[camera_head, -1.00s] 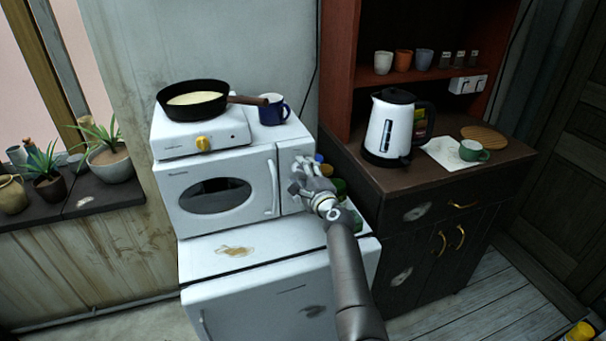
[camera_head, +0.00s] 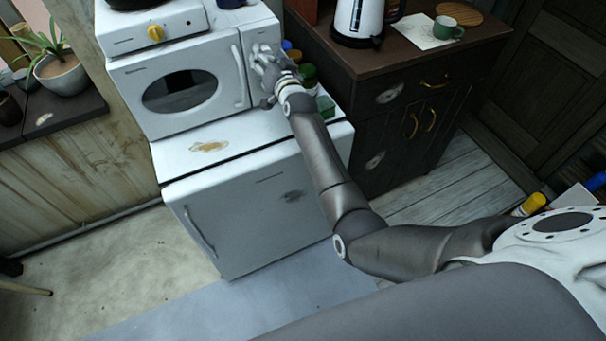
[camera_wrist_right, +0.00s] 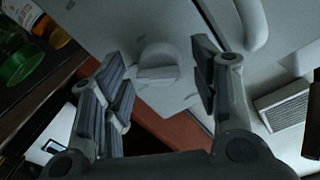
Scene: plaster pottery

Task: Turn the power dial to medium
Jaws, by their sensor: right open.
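The white microwave (camera_head: 140,112) stands on a small white fridge, with its control panel at the right of its door. A pale, rounded dial (camera_wrist_right: 158,66) on that panel shows in the right wrist view; its markings cannot be read. My right gripper (camera_head: 264,58) is at the panel and hides the dial in the head view. In the right wrist view its fingers (camera_wrist_right: 160,82) are spread, one on each side of the dial. I cannot tell whether they touch it. My left gripper is not in view.
The microwave's door handle (camera_head: 238,77) is just left of my right gripper. A hot plate with a yellow knob (camera_head: 155,33) sits on top. Jars (camera_head: 308,76) stand close on the right, beside a dark cabinet (camera_head: 400,105) with a kettle (camera_head: 357,20) and green mug (camera_head: 447,28).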

